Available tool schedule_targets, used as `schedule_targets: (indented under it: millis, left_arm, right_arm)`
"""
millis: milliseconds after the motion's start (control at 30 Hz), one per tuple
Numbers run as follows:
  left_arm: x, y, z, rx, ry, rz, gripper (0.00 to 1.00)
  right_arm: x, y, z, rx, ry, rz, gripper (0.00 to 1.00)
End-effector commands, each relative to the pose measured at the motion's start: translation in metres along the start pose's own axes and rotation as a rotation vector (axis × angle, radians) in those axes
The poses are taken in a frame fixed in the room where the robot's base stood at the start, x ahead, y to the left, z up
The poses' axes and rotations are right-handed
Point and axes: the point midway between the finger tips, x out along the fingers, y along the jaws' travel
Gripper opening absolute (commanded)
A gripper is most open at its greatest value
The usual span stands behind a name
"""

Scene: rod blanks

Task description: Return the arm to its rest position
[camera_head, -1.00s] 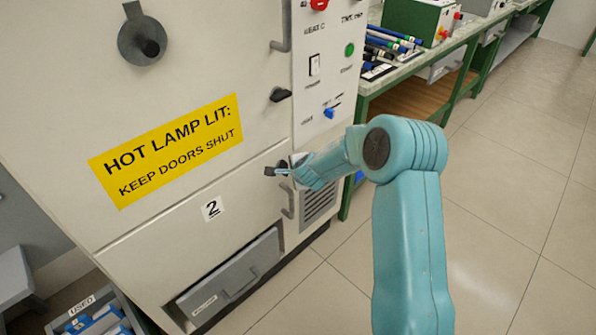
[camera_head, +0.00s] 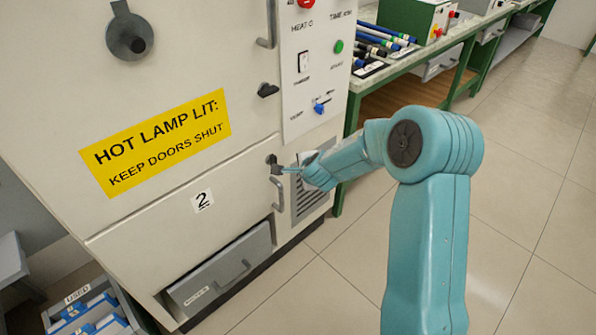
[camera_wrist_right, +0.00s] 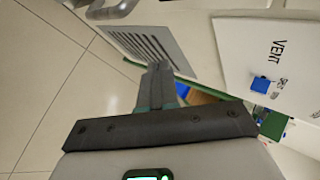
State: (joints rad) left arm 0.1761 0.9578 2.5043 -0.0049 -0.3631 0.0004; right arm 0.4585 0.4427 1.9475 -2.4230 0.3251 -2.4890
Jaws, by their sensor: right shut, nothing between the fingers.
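My right arm (camera_head: 430,240), teal, comes up from the bottom in the head view and reaches left toward the cabinet front. Its gripper (camera_head: 285,170) is close to the dark latch (camera_head: 272,160) on the lower door marked 2; I cannot tell whether it touches the latch. In the right wrist view the gripper's dark fingers (camera_wrist_right: 158,75) are together with nothing between them, pointing toward the vent grille (camera_wrist_right: 150,45). My left gripper is not in view.
The pale cabinet (camera_head: 150,225) has a yellow hot lamp sign (camera_head: 155,142), a control panel (camera_head: 320,60) and a grey drawer (camera_head: 222,270). A used bin (camera_head: 95,310) stands lower left. A green bench (camera_head: 400,75) with rods is behind. Floor at right is clear.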

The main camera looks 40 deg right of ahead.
Motion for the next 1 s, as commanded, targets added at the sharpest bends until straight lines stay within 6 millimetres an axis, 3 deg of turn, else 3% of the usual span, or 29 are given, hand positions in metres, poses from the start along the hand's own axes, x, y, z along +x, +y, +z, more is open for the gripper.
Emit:
schedule_targets:
  millis: [100, 267, 533, 633, 767, 867, 1000]
  left_arm:
    - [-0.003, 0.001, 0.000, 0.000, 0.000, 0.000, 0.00]
    - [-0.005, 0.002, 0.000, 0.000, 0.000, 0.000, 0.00]
    - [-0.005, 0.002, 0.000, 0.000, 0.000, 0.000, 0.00]
    - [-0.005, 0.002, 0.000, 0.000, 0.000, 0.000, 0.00]
    - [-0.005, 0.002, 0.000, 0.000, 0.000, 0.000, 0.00]
    - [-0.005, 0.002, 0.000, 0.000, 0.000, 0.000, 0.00]
    - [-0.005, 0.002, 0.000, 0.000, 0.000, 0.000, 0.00]
  right_arm:
    - [-0.022, -0.003, -0.009, 0.002, 0.001, -0.001, 0.00]
    - [-0.040, -0.003, -0.016, 0.002, 0.001, 0.000, 0.00]
    - [-0.045, -0.001, -0.019, 0.002, 0.001, 0.001, 0.00]
    - [-0.043, 0.011, -0.013, 0.072, -0.010, 0.036, 0.00]
    - [-0.035, 0.068, 0.019, 0.461, -0.027, 0.219, 0.00]
    - [-0.038, 0.138, 0.061, 0.971, 0.040, 0.457, 0.00]
    - [-0.061, 0.223, 0.120, 1.723, 0.337, 0.744, 0.00]
